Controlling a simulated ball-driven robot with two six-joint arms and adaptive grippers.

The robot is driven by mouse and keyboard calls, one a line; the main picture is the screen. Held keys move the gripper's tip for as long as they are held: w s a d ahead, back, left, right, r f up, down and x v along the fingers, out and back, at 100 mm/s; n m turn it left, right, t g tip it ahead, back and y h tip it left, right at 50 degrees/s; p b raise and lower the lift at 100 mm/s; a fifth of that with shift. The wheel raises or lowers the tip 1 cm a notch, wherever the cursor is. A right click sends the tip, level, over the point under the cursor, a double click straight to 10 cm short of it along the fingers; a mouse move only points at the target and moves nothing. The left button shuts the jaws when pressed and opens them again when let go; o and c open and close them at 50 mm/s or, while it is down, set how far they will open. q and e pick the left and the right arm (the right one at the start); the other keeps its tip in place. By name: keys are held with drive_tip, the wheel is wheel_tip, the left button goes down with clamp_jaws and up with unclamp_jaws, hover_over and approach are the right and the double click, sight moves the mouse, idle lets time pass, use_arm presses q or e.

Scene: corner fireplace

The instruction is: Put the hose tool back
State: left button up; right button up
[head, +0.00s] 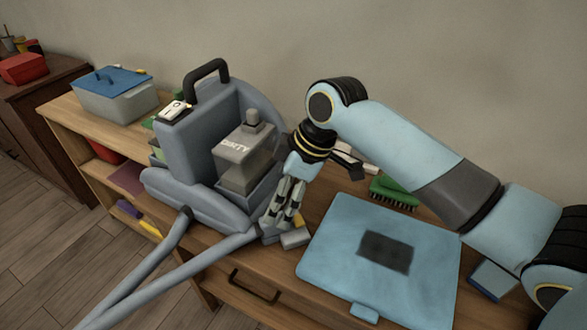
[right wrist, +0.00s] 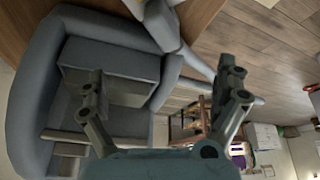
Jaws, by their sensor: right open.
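A grey-blue cleaning machine (head: 205,135) with a black handle and a tank (head: 245,155) marked DIRTY stands on the wooden bench. A grey hose (head: 150,262) runs off its front to the lower left, and a second length comes back to the bench. That length ends by a light grey piece (head: 295,238), seemingly the hose tool's head, at the machine's right front. My right gripper (head: 283,222) points down just above this end; its fingers partly hide it. In the right wrist view its fingers (right wrist: 165,80) are apart, with the machine's body (right wrist: 50,70) behind. My left gripper is out of view.
A blue case (head: 335,240) with a dark patch lies right of the gripper. A green brush (head: 393,192) lies behind it. A lidded grey box (head: 115,95) stands on the bench's left end. Open floor (head: 45,225) lies to the left.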

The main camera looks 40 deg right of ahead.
drive_tip(key=v, duration=0.7)
drive_tip(key=shift+r, duration=0.3)
drive_tip(key=shift+s, duration=0.15)
